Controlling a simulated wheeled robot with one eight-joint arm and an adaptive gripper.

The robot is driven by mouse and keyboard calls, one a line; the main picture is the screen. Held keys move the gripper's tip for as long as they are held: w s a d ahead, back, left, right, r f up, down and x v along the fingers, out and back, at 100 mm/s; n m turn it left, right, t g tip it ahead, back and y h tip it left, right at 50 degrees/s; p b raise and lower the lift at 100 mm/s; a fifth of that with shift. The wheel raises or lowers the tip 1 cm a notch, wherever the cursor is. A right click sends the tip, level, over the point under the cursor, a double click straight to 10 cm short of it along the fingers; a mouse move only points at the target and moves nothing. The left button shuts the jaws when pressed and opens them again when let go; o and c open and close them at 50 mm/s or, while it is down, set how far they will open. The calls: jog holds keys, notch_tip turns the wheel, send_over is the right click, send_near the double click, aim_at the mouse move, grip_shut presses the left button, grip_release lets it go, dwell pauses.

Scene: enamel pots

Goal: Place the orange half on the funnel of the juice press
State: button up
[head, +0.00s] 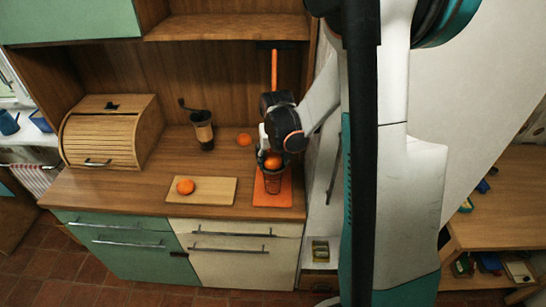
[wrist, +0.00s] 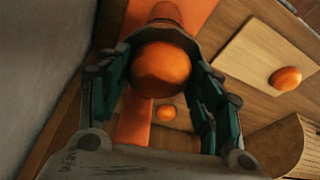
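An orange half (wrist: 160,70) sits between the fingers of my gripper (wrist: 160,62) in the wrist view. The fingers lie close against both of its sides and look shut on it. In the head view the orange half (head: 272,162) is at the top of the juice press (head: 272,182), which stands on an orange base (head: 285,192). Whether the fruit touches the funnel cannot be told. My gripper (head: 268,154) partly hides the press top.
Another orange piece (head: 185,187) lies on a cutting board (head: 215,190), and one more (head: 244,139) lies on the counter behind. A dark hand grinder (head: 202,130) and a wooden bread box (head: 110,135) stand to the left. The counter's right edge is close to the press.

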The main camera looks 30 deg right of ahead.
jog(key=shift+o, duration=0.8)
jog(key=shift+r, duration=0.1)
jog(key=shift+r, duration=0.2)
jog(key=p+v, duration=0.2)
jog(key=v, duration=0.9)
jog(key=shift+r+p, duration=0.3)
jog(key=shift+r, duration=0.05)
jog(key=shift+s+a, duration=0.1)
